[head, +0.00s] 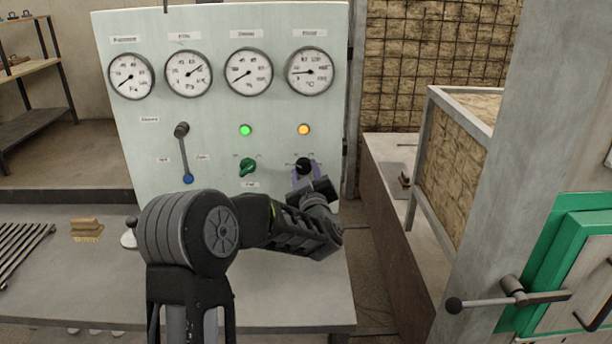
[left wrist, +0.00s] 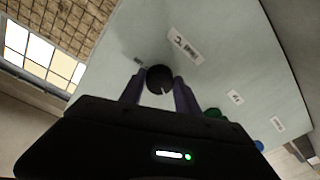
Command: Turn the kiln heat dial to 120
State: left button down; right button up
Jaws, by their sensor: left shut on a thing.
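The black heat dial (head: 303,165) is at the lower right of the pale green control panel (head: 215,110). My left gripper (head: 305,174) reaches up to it, with its purple-grey fingers on either side of the dial. In the left wrist view the round black dial (left wrist: 159,79) sits between the two fingertips (left wrist: 158,84), and the gripper is shut on it. A pale mark shows on the dial's face, but its setting is too small to read. The rightmost gauge (head: 310,71), marked °C, has its needle pointing left. My right gripper is not in view.
A green knob (head: 247,168) is left of the dial, below a lit green lamp (head: 245,130). A lit amber lamp (head: 304,129) is above the dial. A blue-tipped lever (head: 184,153) hangs at left. A brush (head: 86,230) lies on the grey bench (head: 285,300).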

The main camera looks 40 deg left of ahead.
pick_arm(q)
jog(key=m, duration=0.5)
jog(key=shift+f+t, duration=0.15)
jog(key=shift+t, duration=0.15)
jog(key=m, duration=0.5)
jog(key=shift+s+a+t, duration=0.1)
jog(key=shift+t, duration=0.3)
jog(key=m+h+p, duration=0.1)
jog(key=m, duration=0.4)
jog(key=shift+s+a+t, duration=0.1)
jog(key=shift+t, duration=0.2)
jog(key=shift+a+m+h+p, duration=0.1)
jog(key=shift+m+h+p, duration=0.45)
jog(key=shift+m, duration=2.05)
jog(key=c, duration=0.9)
grip_release()
jog(key=shift+s, duration=0.1)
jog(key=v, duration=0.7)
jog(key=shift+s+d, duration=0.25)
jog(key=shift+s, duration=0.05)
